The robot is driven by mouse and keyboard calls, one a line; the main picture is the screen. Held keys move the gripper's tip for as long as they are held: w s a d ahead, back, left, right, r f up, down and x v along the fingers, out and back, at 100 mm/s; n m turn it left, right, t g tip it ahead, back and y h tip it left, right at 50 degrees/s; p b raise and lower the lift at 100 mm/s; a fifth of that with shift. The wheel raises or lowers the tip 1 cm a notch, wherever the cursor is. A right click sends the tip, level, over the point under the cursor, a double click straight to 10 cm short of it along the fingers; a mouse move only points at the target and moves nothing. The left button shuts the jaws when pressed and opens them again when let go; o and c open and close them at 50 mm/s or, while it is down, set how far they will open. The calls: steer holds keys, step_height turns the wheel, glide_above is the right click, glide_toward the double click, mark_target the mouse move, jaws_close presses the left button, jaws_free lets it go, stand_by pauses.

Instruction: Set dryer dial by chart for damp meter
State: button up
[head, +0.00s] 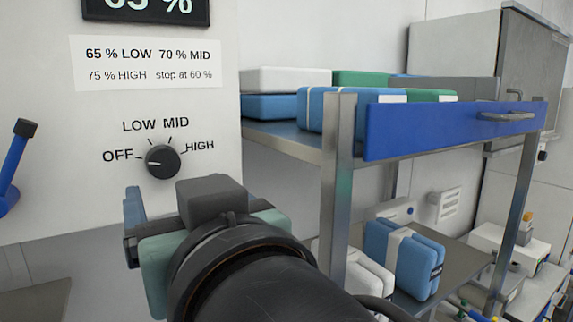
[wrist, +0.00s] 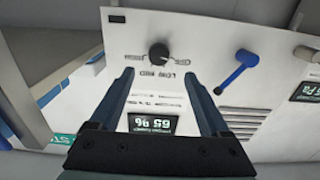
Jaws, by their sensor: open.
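The black dial (head: 162,161) is on the white dryer panel (head: 60,200), with OFF, LOW, MID and HIGH marked around it. Its pale pointer mark faces left, toward OFF. The chart (head: 145,63) reads 65 % LOW, 70 % MID, 75 % HIGH, stop at 60 %. The display (head: 146,8) is cut off at the top but appears to read 65 %; it shows upside down in the wrist view (wrist: 153,124). My gripper (wrist: 158,80) is open and empty. The dial (wrist: 158,53) lies beyond its fingertips, between their lines, apart from them.
A blue lever (head: 14,165) sticks out left of the dial; it also shows in the wrist view (wrist: 236,72). A metal shelf with a blue front (head: 450,130) stands close to the right, holding wrapped packs (head: 350,108). More packs (head: 404,260) lie lower down.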

mark_target(165, 166)
steer(key=x, duration=0.9)
steer(key=shift+w, duration=0.15)
jaws_close()
